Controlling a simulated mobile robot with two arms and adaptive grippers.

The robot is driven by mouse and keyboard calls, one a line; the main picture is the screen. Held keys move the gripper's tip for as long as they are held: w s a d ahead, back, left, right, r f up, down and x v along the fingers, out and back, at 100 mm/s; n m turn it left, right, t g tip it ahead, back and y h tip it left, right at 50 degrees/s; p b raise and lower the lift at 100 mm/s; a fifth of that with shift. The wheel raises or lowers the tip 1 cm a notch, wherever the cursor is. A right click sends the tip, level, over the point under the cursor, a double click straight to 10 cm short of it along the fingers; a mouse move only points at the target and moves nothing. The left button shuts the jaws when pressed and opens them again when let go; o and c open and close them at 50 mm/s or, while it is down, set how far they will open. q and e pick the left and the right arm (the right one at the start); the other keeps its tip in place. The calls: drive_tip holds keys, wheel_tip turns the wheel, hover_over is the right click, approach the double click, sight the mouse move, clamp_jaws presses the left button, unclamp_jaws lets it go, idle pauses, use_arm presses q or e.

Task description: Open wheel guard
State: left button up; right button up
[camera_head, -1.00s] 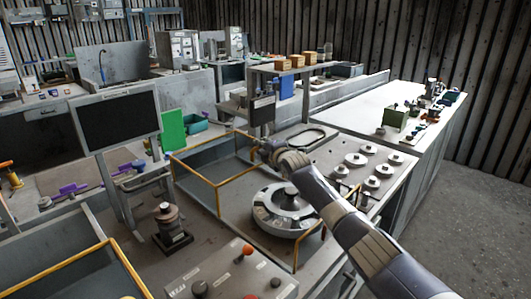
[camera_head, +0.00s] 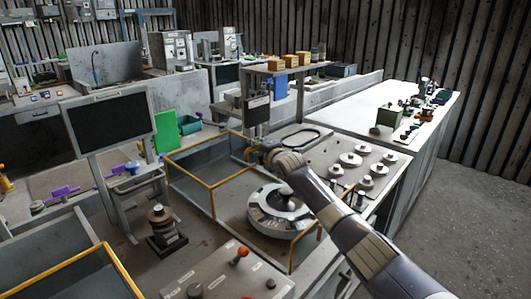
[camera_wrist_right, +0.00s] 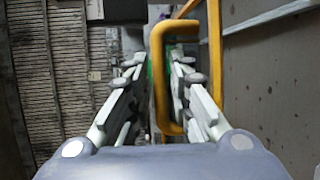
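The wheel guard is a yellow-edged frame (camera_head: 212,200) with grey see-through-looking panels beside the round grey wheel (camera_head: 280,208) in the head view. Its yellow loop handle (camera_wrist_right: 158,85) stands upright in the right wrist view. My right gripper (camera_head: 257,152) is at the guard's far upper corner, by the handle. In the right wrist view my right gripper (camera_wrist_right: 160,72) has its fingers apart, one on each side of the handle's near bar, with gaps visible. The fingertips are partly hidden in the head view. My left gripper is not in view.
A control panel with an orange-red knob (camera_head: 243,252) stands in front. A monitor (camera_head: 108,124) is at the left. Several round metal parts lie on the plate (camera_head: 330,155) right of the wheel. A second yellow-edged enclosure (camera_head: 60,268) is at the lower left.

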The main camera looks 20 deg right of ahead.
drive_tip(key=s+r, duration=0.2)
drive_tip(key=s, duration=0.8)
drive_tip(key=shift+s, duration=0.4)
drive_tip(key=shift+a, duration=0.1)
